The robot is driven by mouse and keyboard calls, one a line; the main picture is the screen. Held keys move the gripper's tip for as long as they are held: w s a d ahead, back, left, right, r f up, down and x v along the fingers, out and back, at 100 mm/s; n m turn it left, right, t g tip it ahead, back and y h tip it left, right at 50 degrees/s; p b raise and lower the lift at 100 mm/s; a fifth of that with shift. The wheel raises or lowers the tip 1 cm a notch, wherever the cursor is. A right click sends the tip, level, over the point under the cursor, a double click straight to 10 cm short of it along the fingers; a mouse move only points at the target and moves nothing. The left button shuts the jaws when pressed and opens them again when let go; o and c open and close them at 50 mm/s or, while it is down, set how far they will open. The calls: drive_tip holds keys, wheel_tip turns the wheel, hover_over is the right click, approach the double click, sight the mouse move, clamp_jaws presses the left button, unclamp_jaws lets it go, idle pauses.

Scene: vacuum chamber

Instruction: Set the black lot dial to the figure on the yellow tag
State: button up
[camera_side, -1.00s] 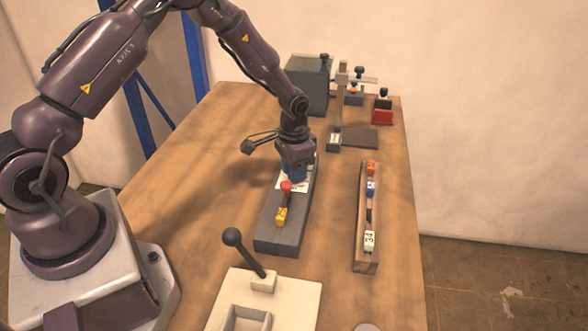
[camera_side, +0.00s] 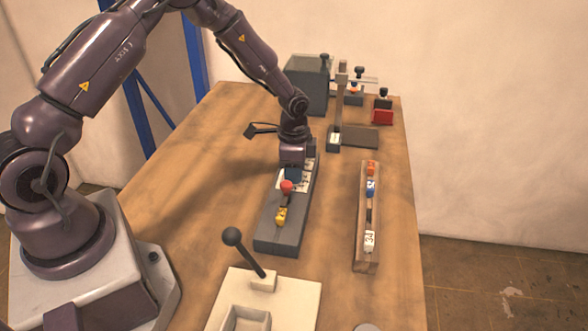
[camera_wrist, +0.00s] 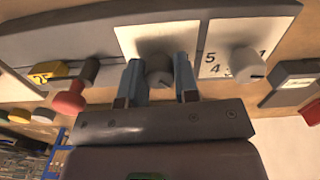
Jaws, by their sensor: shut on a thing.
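A dark grey panel block (camera_side: 279,239) on the bench carries white dial plates with knobs. My gripper (camera_side: 293,176) reaches down onto it. In the wrist view its blue fingers (camera_wrist: 159,64) are shut on a dial knob (camera_wrist: 159,72), in front of a white plate whose figures I cannot read. A second, grey knob (camera_wrist: 248,63) sits apart to the right, with figures such as 5, 4 and 1 around it. The yellow tag (camera_wrist: 47,72) is at the left; its small figure is hard to read, perhaps 25. It also shows in the side view (camera_side: 281,216).
A red knob (camera_side: 287,186) stands on the block close to my fingers. A wooden rail (camera_side: 364,256) with coloured tags lies to the right. A pale lever box (camera_side: 295,300) is in front; a grey box (camera_side: 307,84) and a post (camera_side: 340,105) stand behind.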

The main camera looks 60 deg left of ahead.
idle(0.4)
drive_tip(key=o, duration=0.9)
drive_tip(key=shift+r, duration=0.1)
wheel_tip(320, 180, up, 13)
drive_tip(key=shift+f, duration=0.1)
